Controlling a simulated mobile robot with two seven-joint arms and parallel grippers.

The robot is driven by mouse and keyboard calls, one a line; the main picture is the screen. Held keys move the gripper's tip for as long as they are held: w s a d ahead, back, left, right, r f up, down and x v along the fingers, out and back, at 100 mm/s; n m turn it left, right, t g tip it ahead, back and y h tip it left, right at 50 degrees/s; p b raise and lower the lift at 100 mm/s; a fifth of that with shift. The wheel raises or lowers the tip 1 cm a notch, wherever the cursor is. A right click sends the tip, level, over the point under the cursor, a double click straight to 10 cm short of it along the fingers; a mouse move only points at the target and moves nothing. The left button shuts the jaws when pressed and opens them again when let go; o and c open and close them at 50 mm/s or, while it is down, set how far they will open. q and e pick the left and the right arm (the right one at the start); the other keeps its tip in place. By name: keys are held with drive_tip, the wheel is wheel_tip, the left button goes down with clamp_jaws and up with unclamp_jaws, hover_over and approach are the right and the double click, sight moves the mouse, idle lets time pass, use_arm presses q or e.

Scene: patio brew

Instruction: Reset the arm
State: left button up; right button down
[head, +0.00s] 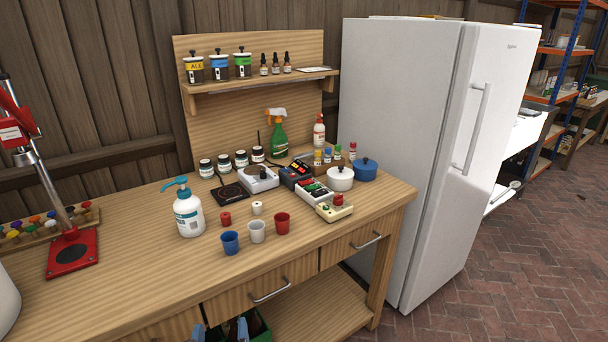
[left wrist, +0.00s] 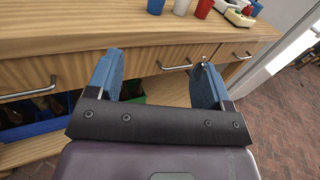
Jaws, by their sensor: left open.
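My left gripper (left wrist: 158,82) is open and empty in the left wrist view, its two blue fingers spread wide in front of the workbench drawers. In the head view only the tips of the left gripper (head: 221,332) show, at the bottom edge below the drawer front. The wooden workbench (head: 130,270) stands beyond it, with a blue cup (head: 230,243), a white cup (head: 257,232) and a red cup (head: 282,223) near its front edge. My right gripper is in neither view.
Drawer handles (head: 270,291) stick out from the bench front. A green crate (head: 258,325) with bottles sits on the lower shelf. A white pump bottle (head: 188,213), a red press stand (head: 72,254) and pots are on the bench. A white fridge (head: 395,120) stands right; brick floor (head: 530,270) is clear.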

use_arm(q)
drive_tip(key=s+a+f+n+g+h, duration=0.1)
drive_tip(key=s+a+f+n+g, duration=0.2)
drive_tip(key=n, duration=1.3)
drive_tip(key=s+a+f+n+g+h, duration=0.1)
drive_tip(key=s+a+f+n+g, duration=0.2)
drive_tip(key=s+a+f+n, duration=0.6)
wheel_tip(320, 180, down, 5)
drive_tip(key=s+n, duration=0.3)
drive_tip(key=n, duration=0.4)
drive_tip(key=shift+a+g+h, duration=0.3)
